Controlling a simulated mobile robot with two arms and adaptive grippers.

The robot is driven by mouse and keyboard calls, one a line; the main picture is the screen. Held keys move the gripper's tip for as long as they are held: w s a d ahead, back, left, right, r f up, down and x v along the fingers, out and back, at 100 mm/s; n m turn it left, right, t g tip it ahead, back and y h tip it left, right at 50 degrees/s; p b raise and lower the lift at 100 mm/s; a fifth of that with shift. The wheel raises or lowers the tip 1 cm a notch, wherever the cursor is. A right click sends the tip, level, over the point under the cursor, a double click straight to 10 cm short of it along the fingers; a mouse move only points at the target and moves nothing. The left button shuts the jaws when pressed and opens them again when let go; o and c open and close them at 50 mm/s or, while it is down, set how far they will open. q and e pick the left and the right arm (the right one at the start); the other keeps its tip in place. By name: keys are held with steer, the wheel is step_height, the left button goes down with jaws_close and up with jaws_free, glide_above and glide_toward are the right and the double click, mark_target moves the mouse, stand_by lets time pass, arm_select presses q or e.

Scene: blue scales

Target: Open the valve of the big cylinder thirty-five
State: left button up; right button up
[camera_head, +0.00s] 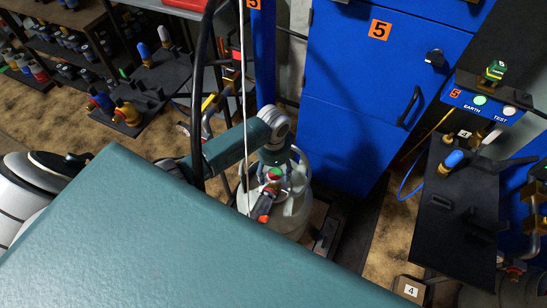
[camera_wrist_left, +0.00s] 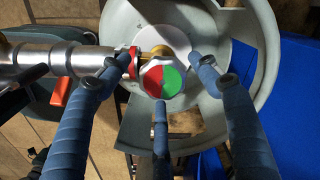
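The big cylinder (camera_head: 291,216) is a pale grey bottle with a collar, standing upright in front of the blue cabinet. Its number cannot be read. Its valve has a round red and green top (camera_head: 274,174), which also shows facing the camera in the left wrist view (camera_wrist_left: 163,82). My left gripper (camera_head: 272,166) is over the valve from above. In the left wrist view its three blue fingers (camera_wrist_left: 162,74) are spread around the valve top, with visible gaps to the disc, so it is open. A metal fitting (camera_wrist_left: 60,62) joins the valve from the left. My right gripper is not visible.
A blue cabinet (camera_head: 345,92) marked 5 stands behind the cylinder. A black bench (camera_head: 455,210) with fittings is at right, below a blue EARTH/TEST box (camera_head: 483,103). A black stand (camera_head: 150,85) with valves and shelves are at left. A hanging cable passes close by my left arm.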

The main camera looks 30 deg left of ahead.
arm_select(q)
steer(key=c, duration=0.7)
steer(key=shift+c, duration=0.5)
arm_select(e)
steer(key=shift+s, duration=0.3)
arm_select(q)
steer(key=shift+a, duration=0.1)
